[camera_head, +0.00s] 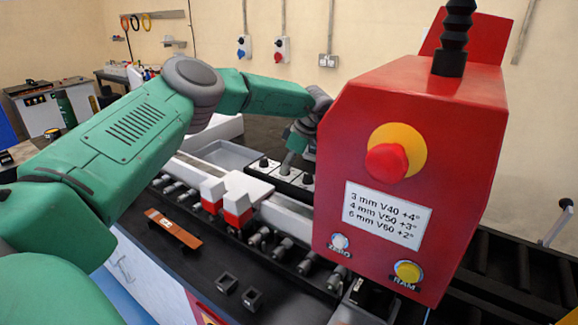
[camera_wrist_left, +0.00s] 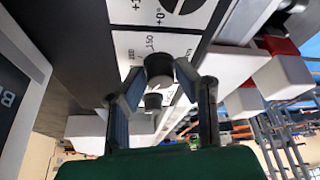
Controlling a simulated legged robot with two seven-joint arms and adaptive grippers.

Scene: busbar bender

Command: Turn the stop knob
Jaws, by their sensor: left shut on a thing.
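A dark round knob (camera_wrist_left: 158,66) stands on a white dial plate with numbers, one of them reading 150, in the left wrist view. I take it as the stop knob. My left gripper (camera_wrist_left: 160,82) has its two fingers on either side of this knob and is shut on it. In the head view my left gripper (camera_head: 293,152) reaches down to the row of white dial plates (camera_head: 282,177) behind the red housing. The held knob is hard to make out there. My right gripper is not in view.
A red control housing (camera_head: 345,130) with a red emergency button (camera_head: 386,163) stands close on the right. Red-and-white blocks (camera_head: 237,203) and rollers lie in front of the dials. A second dark knob (camera_wrist_left: 153,101) shows in the wrist view. An orange bar (camera_head: 173,228) lies at left.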

